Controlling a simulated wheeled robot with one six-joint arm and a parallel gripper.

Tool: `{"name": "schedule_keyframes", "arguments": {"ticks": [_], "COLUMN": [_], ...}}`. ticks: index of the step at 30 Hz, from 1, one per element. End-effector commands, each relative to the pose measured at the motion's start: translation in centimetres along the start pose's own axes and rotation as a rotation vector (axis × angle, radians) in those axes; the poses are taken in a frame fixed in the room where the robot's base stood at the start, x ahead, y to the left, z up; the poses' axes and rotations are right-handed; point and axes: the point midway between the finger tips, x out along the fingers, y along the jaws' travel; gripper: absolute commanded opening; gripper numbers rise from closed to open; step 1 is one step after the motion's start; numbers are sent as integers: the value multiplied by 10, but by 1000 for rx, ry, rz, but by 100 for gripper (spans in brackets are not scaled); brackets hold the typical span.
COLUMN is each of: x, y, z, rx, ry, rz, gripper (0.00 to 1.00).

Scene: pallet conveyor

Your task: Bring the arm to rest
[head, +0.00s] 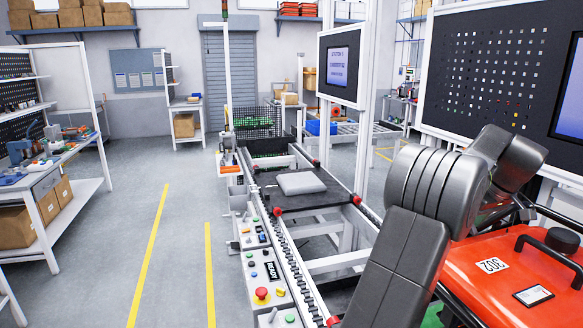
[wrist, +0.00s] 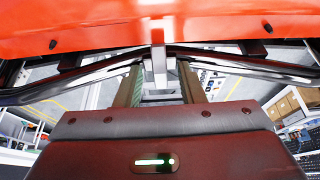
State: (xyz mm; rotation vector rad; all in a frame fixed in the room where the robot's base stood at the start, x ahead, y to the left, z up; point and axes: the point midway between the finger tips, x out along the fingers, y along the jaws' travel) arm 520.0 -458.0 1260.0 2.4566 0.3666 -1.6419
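My arm (head: 437,215) shows at the right of the head view, its dark grey links bent back sharply beside my orange body. My gripper is hidden in the head view. In the wrist view my gripper (wrist: 160,80) shows as two brownish fingers standing apart above the dark red housing with its green light. The gap between the fingers holds no object that I can make out. A grey upright bar (wrist: 158,58) shows at the gap, under an orange surface that fills the top of the view; I cannot tell whether the fingers touch the bar.
The conveyor (head: 333,262) runs ahead, with a dark pallet (head: 275,203) bearing a grey block (head: 300,182). A control panel (head: 262,262) lines its left side. A screen (head: 339,65) and a large board (head: 480,70) stand right. The floor left of the conveyor is clear.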

Motion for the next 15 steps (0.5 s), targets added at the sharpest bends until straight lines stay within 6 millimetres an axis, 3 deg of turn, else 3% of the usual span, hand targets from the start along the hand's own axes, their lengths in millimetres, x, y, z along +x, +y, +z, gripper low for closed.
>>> {"name": "schedule_keyframes", "arguments": {"ticks": [7, 15], "x": [-16, -67], "y": [1, 1], "z": [0, 0], "rx": [-4, -3], "ry": [2, 3], "rz": [1, 3], "gripper": [35, 35]}}
